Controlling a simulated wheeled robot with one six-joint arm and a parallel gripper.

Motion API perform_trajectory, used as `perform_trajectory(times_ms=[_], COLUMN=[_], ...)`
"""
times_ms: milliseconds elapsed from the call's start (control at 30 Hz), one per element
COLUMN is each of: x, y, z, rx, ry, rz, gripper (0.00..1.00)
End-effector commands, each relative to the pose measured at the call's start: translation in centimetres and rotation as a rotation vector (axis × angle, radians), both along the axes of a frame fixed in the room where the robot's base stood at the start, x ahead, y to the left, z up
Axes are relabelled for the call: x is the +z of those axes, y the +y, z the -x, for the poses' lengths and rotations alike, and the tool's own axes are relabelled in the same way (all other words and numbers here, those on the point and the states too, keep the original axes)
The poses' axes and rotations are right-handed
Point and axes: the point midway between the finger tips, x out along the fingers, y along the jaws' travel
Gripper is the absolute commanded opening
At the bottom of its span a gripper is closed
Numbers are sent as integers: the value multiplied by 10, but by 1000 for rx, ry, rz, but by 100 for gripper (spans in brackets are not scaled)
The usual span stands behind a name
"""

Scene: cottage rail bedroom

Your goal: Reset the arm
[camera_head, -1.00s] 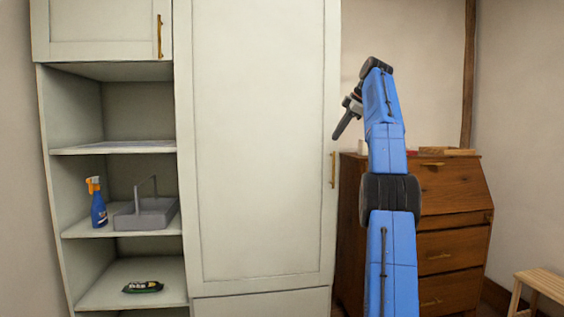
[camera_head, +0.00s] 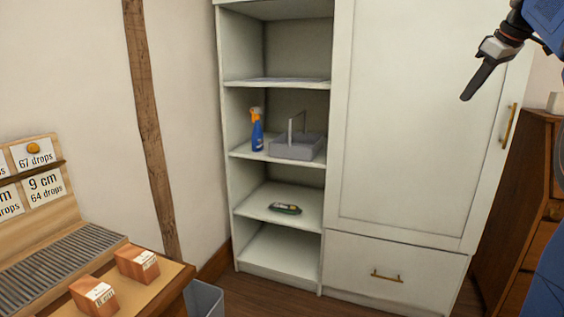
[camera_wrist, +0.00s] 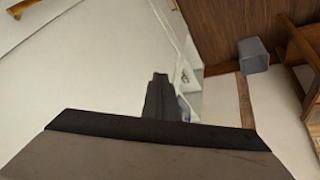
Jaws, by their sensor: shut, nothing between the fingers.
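My gripper (camera_head: 483,77) is at the upper right of the head view, in front of the tall cabinet door. Its dark fingers are shut together and point down to the left, with nothing between them. Part of my blue arm shows at the right edge. In the wrist view my gripper (camera_wrist: 160,95) shows as a dark shape at the centre, and the open shelves lie partly hidden behind it.
A white cabinet (camera_head: 400,130) has open shelves with a blue spray bottle (camera_head: 257,132), a grey caddy (camera_head: 297,147) and a small dark packet (camera_head: 285,208). A wooden bench (camera_head: 165,285) with boxes stands at lower left, beside a grey bin (camera_head: 204,300). A wooden dresser (camera_head: 520,210) is at right.

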Motion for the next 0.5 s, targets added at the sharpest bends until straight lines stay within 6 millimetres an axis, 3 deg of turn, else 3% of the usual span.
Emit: perform_trajectory(times_ms=[100,267,500], x=[-19,-51,-112], y=[38,81,136], z=[23,57,118], rx=[-51,-126,-230], ry=[23,54,90], rz=[-23,-49,-78], gripper=[0,0,0])
